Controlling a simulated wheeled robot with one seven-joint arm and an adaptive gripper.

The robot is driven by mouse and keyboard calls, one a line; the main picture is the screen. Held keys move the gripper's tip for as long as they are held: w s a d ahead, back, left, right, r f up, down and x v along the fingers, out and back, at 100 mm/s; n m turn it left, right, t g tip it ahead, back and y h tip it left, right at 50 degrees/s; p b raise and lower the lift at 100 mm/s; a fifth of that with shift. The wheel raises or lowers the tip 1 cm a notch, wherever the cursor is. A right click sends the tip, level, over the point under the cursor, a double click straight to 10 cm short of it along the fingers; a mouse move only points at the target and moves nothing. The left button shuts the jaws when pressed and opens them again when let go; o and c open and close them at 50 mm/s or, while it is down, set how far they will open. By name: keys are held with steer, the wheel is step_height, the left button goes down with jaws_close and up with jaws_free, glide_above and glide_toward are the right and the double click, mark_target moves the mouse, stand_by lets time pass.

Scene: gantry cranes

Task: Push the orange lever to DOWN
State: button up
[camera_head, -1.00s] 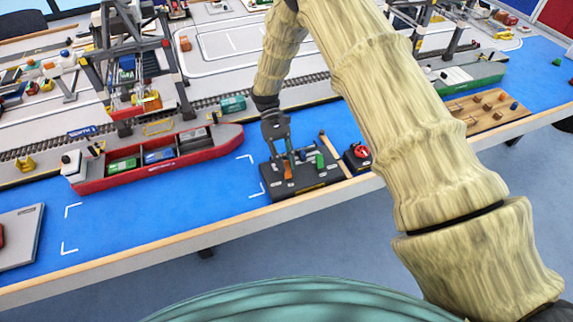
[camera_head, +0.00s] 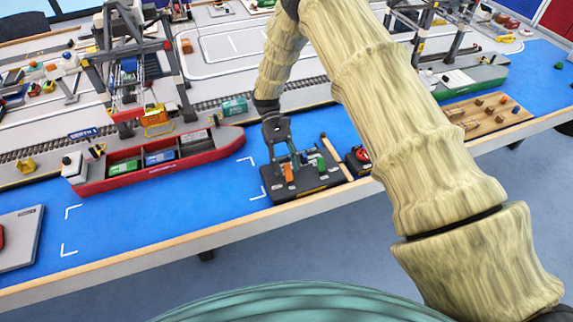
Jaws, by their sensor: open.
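The orange lever (camera_head: 288,172) stands up from the left part of a dark control box (camera_head: 305,187) near the table's front edge. A green lever (camera_head: 320,163) stands on the same box to its right. My gripper (camera_head: 289,160) points down over the box from behind, open, with its fingers close to the orange lever. I cannot tell whether a finger touches the lever. Any markings beside the lever are too small to read.
A wooden stick (camera_head: 335,157) and a small box with a red button (camera_head: 362,154) lie to the right of the control box. A red ship (camera_head: 160,168) lies to the left on the blue surface. A gantry crane (camera_head: 140,65) stands behind it. Blue surface between ship and front edge is clear.

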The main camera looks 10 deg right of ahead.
steer(key=v, duration=1.2)
stand_by(3.2)
